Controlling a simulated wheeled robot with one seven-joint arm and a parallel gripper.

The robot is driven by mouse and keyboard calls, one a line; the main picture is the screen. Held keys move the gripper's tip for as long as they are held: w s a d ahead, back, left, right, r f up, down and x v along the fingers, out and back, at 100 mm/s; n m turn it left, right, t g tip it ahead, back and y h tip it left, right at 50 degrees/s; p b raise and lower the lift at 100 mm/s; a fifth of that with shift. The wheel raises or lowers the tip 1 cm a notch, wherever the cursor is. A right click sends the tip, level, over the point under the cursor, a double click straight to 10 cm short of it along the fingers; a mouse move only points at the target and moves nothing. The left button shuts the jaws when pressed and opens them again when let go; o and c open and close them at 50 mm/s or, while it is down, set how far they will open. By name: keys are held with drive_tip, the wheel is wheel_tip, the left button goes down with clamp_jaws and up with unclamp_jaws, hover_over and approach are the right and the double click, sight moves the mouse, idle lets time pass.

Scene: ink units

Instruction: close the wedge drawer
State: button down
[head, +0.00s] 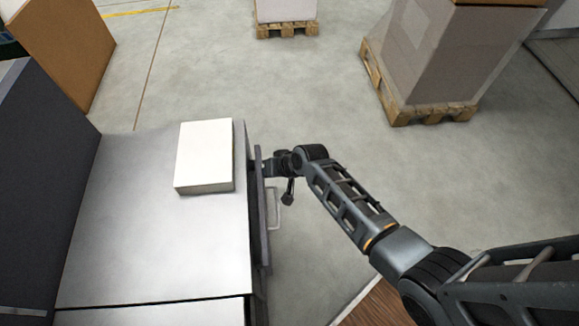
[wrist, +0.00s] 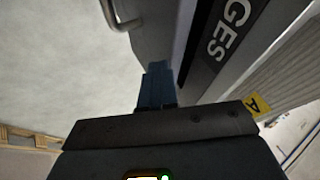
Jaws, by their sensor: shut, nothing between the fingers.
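The wedge drawer's front (head: 263,215) is a dark upright panel on the right side of the grey cabinet (head: 160,245). It stands slightly out from the cabinet, with a narrow dark gap behind. Its pale bar handle (head: 274,208) faces right; the handle (wrist: 122,14) and grey drawer front (wrist: 158,30) also show in the wrist view. Lettering ending in "GES" (wrist: 229,30) is on a dark strip beside the gap. My gripper (head: 268,167) is shut and empty at the drawer front, beyond the handle. Its blue fingertips (wrist: 158,68) overlap the panel; I cannot tell if they touch.
A white box (head: 205,155) lies on the cabinet top. A dark upright panel (head: 45,180) and a brown board (head: 60,45) stand left. Loaded pallets (head: 425,113) (head: 287,30) stand at the back. The floor between them and the cabinet is clear.

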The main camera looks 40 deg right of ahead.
drive_tip(key=shift+w+a, duration=0.75)
drive_tip(key=shift+a, duration=0.35)
drive_tip(key=shift+a, duration=0.15)
